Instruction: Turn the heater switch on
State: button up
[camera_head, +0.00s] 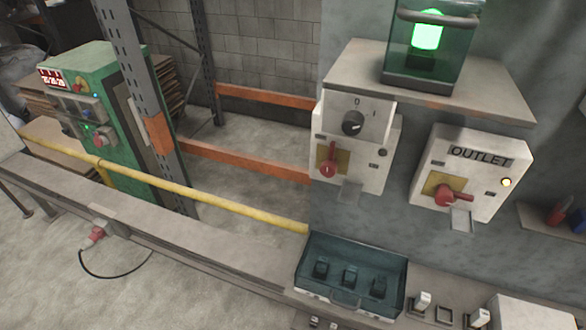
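No label reading heater can be made out, so I cannot tell which control is the heater switch. A light grey switch box (376,163) on the wall carries a black rotary knob (353,123) under the marks 0 and I. Below the knob, a red handle (328,168) on a yellow plate stands roughly upright. To its right, a box marked OUTLET (488,196) has a red handle (447,196) lying roughly sideways on a yellow plate, and a small lit lamp (506,182). My gripper is not in view.
A shelf (350,70) above the switch box bears a lit green lamp in a glass case (437,65). Below, a teal transparent cover (395,268) encloses several black switches. White toggles (422,301) stand beside it. A yellow pipe (200,199) and a green cabinet (80,85) are left.

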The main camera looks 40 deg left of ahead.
aim_at(328, 167)
jog(key=u, duration=1.7)
jog(key=j+z, duration=0.25)
jog(key=z, duration=0.15)
jog(key=j+z, duration=0.25)
jog(key=z, duration=0.15)
jog(key=k, duration=0.05)
